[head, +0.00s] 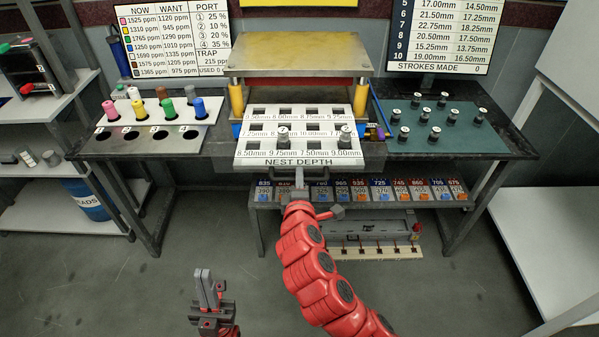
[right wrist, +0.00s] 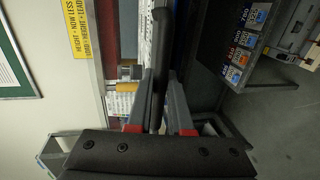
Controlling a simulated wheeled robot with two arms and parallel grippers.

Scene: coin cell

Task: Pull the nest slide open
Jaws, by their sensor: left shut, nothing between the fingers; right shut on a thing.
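The nest slide is a white plate (head: 245,157) with rows of square pockets marked in millimetres and "NEST DEPTH" on its front edge. It lies under and in front of the press top plate (head: 300,57). Two small numbered cylinders (head: 282,132) (head: 345,135) stand on it. A dark handle bar (head: 258,179) runs along its front. My right gripper (head: 300,184) is shut on this handle; the dark bar (right wrist: 160,65) shows between its fingers in the right wrist view. My left gripper (head: 207,284) is shut and empty, low over the floor in front of the table.
A rack of coloured cylinders (head: 150,115) stands left of the slide. Several numbered weights stand on a green mat (head: 465,143) at right. A shelf of labelled bins (head: 400,190) is below the table front. Open floor lies in front.

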